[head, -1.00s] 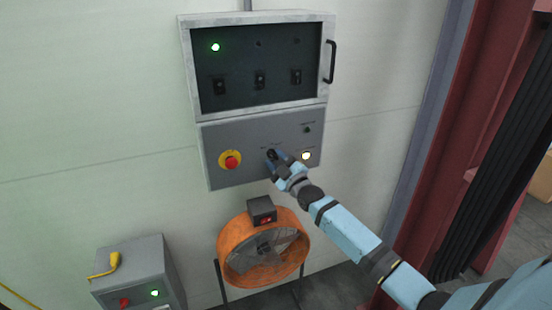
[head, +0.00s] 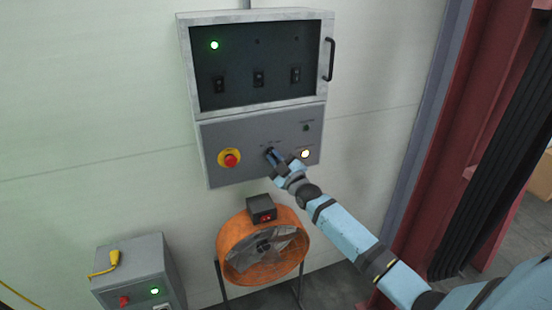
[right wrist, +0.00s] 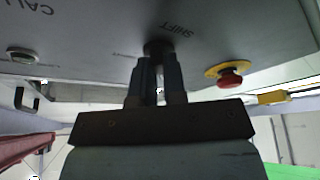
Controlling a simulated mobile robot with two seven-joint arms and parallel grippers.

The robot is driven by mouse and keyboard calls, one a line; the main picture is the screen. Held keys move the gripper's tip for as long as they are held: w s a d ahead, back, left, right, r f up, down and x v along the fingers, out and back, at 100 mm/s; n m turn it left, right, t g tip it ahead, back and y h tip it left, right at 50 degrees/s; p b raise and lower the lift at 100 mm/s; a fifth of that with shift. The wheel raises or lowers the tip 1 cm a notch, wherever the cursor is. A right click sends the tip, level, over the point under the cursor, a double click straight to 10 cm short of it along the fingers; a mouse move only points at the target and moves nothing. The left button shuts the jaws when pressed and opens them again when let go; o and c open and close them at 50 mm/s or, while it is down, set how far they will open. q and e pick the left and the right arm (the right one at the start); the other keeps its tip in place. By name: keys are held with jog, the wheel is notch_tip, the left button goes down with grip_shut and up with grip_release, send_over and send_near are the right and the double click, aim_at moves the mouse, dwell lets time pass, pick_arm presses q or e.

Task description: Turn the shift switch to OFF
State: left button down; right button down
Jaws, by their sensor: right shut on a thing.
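The shift switch (right wrist: 158,47) is a dark knob on the grey lower panel (head: 215,171) of a wall cabinet, beside the word SHIFT in the right wrist view. My right gripper (head: 272,155) reaches the panel from the lower right. In the right wrist view its two fingers (right wrist: 157,70) are shut on the shift switch, one on each side. The fingers cover most of the knob, and I cannot read which position it points to. My left gripper is not in view.
A red emergency button (head: 231,160) on a yellow ring sits left of the switch. A lit button (head: 305,154) sits close on its right. An orange fan (head: 234,236) stands below the cabinet, and a grey box (head: 129,262) stands lower left.

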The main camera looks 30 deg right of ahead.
jog(key=m+h, duration=0.1)
jog(key=m, duration=0.1)
jog(key=m+h, duration=0.1)
jog(key=m, duration=0.2)
jog(key=shift+w+a+r+t+h, duration=0.1)
jog(key=shift+r+t+h, duration=0.05)
jog(key=shift+t+h, duration=0.25)
jog(key=m+h, duration=0.1)
jog(key=m, duration=0.2)
jog(key=m+h, duration=0.2)
jog(key=m, duration=0.1)
jog(key=shift+r, duration=0.1)
jog(key=shift+m, duration=0.4)
jog(key=shift+r, duration=0.1)
jog(key=c, duration=1.2)
grip_release()
jog(key=shift+w+f, duration=0.1)
jog(key=shift+f, duration=0.25)
jog(key=shift+s+a+f, duration=0.1)
jog(key=shift+s, duration=0.1)
jog(key=b+v, duration=0.2)
jog(key=v, duration=1.1)
jog(key=shift+s+a, duration=0.1)
jog(key=shift+s, duration=0.05)
